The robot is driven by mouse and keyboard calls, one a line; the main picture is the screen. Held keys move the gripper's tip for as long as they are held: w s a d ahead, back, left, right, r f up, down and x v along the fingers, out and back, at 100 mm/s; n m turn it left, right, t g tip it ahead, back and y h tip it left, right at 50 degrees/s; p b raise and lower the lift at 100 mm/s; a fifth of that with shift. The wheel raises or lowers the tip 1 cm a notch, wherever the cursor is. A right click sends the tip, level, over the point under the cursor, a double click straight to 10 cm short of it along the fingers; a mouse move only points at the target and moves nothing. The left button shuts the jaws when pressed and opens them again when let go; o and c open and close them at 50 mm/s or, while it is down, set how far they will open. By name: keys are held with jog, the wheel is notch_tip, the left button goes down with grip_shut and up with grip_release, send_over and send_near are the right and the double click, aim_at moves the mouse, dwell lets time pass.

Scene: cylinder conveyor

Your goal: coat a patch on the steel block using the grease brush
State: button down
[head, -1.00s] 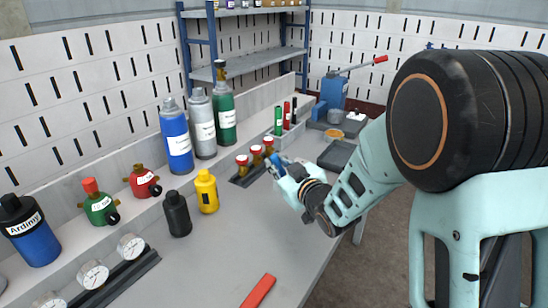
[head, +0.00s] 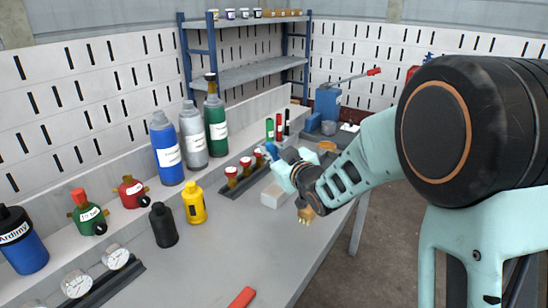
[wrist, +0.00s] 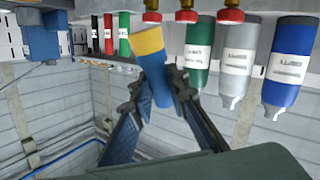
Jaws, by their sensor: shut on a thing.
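My gripper (head: 270,151) is raised over the far part of the bench. In the wrist view its fingers (wrist: 160,100) are shut on a blue cylinder with a yellow end, which looks like the grease brush (wrist: 150,62). Seen upside down there, the yellow end points down. The wrist view does not clearly show this block.
A tan bristled thing (head: 306,213) shows under my arm near the bench edge, partly hidden. Red-capped fittings (head: 245,166) stand in a rack left of my gripper. Tall bottles (head: 193,135) line the back. An orange-filled dish (head: 327,146) sits farther away. The front bench (head: 215,245) is mostly clear.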

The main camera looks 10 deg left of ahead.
jog(key=shift+r+p, duration=0.4)
jog(key=shift+r, duration=0.8)
jog(key=shift+f+b, duration=0.5)
jog(key=shift+b, duration=0.2)
jog(key=shift+a+r+p, duration=0.1)
jog(key=shift+r+p, duration=0.05)
jog(key=shift+p, duration=0.15)
